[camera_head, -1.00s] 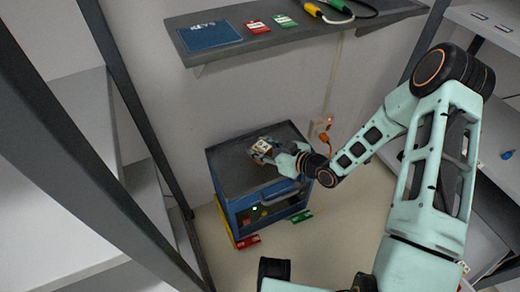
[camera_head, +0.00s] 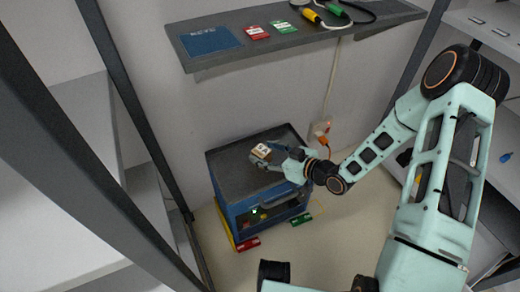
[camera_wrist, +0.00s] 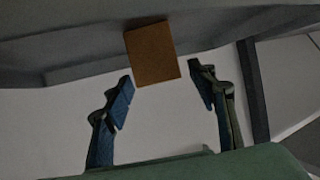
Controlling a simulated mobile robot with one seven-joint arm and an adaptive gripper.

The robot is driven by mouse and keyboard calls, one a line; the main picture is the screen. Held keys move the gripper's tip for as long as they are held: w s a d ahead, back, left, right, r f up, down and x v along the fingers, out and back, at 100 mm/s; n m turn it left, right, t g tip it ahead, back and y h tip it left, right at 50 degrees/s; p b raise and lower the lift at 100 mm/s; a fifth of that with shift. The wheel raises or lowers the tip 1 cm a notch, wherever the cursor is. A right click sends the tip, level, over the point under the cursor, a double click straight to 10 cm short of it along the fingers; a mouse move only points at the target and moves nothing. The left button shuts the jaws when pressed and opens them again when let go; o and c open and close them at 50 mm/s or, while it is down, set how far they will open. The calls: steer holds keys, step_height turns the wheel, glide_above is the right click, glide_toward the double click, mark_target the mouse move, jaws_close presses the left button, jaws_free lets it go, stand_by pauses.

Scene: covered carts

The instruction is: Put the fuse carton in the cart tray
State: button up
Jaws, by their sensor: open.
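The fuse carton (camera_head: 261,151), a small brown box with a pale label on top, appears to rest on the dark tray top of the blue cart (camera_head: 229,178). My gripper (camera_head: 274,159) is just to its right in the head view. In the wrist view the carton's plain brown face (camera_wrist: 152,54) shows just beyond and between the fingertips. The two fingers of my gripper (camera_wrist: 161,76) are spread wide, with a gap on each side of the carton. The carton's underside is hidden.
A wall shelf (camera_head: 300,38) above the cart holds a blue keys board (camera_head: 209,40), red and green cards and cabled tools. An orange plug (camera_head: 322,140) hangs by the wall right of the cart.

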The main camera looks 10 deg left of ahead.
steer(key=p+v, duration=0.2)
steer(key=v, duration=0.7)
steer(key=shift+d, duration=0.1)
